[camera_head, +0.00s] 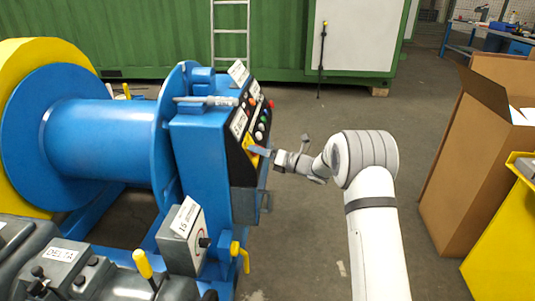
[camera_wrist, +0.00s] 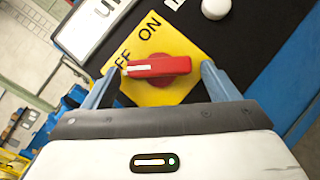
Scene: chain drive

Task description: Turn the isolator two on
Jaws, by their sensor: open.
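A red rotary handle (camera_wrist: 158,67) sits on a yellow plate (camera_wrist: 180,42) marked ON and OFF in the wrist view. The handle's white mark lies at its left end, beside the partly covered OFF lettering. My gripper (camera_wrist: 158,78) is open, with one blue finger at each end of the handle. Whether the fingers touch it is unclear. In the head view my gripper (camera_head: 262,151) is at the yellow plate (camera_head: 249,146) on the blue machine's sloped panel and hides much of it. The label beside the plate is cut off, so the isolator's number cannot be read.
The blue machine (camera_head: 196,150) carries several coloured buttons above the plate. A cardboard box (camera_head: 455,165) is at the right. Floor between is clear.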

